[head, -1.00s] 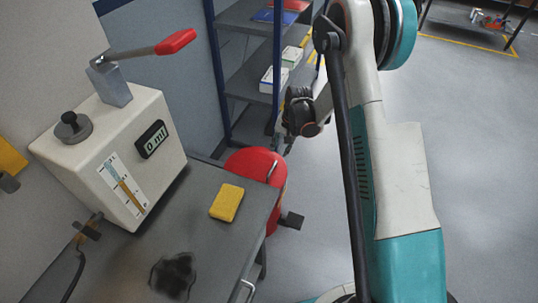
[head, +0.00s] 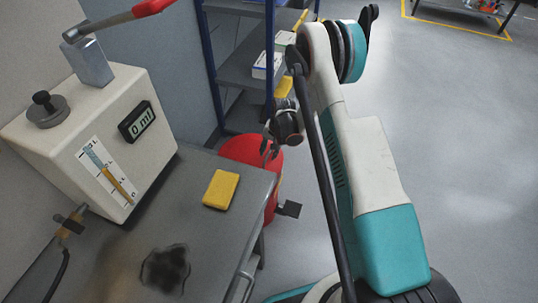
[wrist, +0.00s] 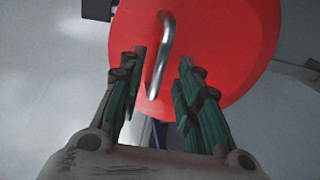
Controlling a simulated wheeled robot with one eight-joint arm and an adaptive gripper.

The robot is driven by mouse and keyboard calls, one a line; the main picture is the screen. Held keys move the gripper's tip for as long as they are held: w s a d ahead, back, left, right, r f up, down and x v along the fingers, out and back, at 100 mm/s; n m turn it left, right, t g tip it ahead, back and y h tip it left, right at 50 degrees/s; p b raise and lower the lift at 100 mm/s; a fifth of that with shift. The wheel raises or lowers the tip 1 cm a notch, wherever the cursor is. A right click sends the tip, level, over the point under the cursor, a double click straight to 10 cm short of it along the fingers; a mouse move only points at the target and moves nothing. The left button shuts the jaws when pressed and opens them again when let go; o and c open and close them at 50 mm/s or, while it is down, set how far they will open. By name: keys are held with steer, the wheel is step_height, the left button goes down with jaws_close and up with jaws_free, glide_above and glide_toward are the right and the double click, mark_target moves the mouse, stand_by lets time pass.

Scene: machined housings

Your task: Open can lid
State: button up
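The red can (head: 262,200) stands on the floor just beyond the right edge of the grey bench, partly hidden by it. Its round red lid (wrist: 225,30) fills the upper middle of the wrist view and looks closed. A metal bar handle (wrist: 162,55) crosses the lid. My gripper (wrist: 157,75) is open, its fingers pointing at the lid with the handle between them in the picture. I cannot tell whether they touch the handle. In the head view my gripper (head: 268,150) is over the can. A dark pedal (head: 289,209) sticks out at the can's right.
The grey bench (head: 205,225) carries a yellow sponge (head: 221,189), a dark stain (head: 165,270) and a white dispenser (head: 95,150) with a red-tipped lever. A blue-framed shelf (head: 240,75) stands behind the can.

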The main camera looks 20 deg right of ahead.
steer(key=shift+a+f, duration=0.1)
steer(key=shift+f, duration=0.6)
jaws_close()
steer(key=shift+w+r, duration=0.1)
steer(key=shift+r, duration=0.05)
